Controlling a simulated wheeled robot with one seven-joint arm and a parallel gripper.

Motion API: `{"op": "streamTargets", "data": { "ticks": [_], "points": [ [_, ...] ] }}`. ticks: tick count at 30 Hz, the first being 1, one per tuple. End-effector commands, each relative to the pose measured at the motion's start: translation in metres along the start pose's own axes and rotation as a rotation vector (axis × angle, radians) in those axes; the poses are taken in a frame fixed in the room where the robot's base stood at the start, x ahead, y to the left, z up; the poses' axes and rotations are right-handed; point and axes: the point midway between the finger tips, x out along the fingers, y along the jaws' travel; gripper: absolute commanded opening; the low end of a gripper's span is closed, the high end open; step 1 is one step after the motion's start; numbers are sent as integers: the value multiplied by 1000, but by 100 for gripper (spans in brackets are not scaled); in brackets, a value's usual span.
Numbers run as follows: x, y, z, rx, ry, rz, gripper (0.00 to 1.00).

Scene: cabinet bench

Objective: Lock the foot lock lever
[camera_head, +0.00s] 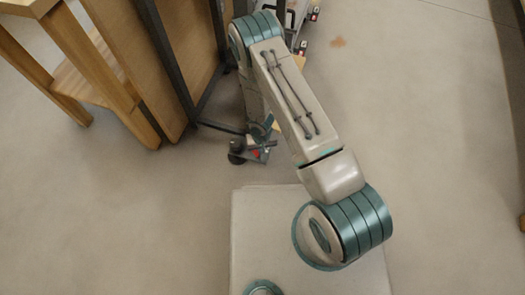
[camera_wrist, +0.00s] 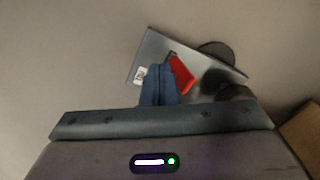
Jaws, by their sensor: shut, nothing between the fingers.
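The foot lock lever (camera_wrist: 182,74) is a small red piece on a grey metal plate (camera_wrist: 153,50) close to the floor. In the head view the red lever (camera_head: 257,155) is tiny, beside a dark caster wheel (camera_head: 237,150) at the foot of a dark frame. My gripper (camera_wrist: 159,70) is shut and empty, its blue fingers together. In the wrist view its tips are just left of the lever and overlap the plate; I cannot tell if they touch. In the head view my gripper (camera_head: 262,127) is just above the caster, partly hidden by my arm.
A dark metal frame with a wooden panel (camera_head: 140,55) stands left of my arm. A wooden table or stool (camera_head: 95,70) is at the far left. Another wheeled grey thing (camera_head: 297,15) is at the top. The floor (camera_head: 440,120) on the right is mostly clear.

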Motion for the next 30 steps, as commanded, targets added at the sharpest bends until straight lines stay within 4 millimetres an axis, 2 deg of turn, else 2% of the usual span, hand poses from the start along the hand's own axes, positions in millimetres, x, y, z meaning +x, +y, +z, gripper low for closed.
{"op": "streamTargets", "data": {
  "ticks": [21,30],
  "points": [
    [-22,10,5,0,1,-1,0],
    [-44,10,5,1,1,0,0]
  ]
}}
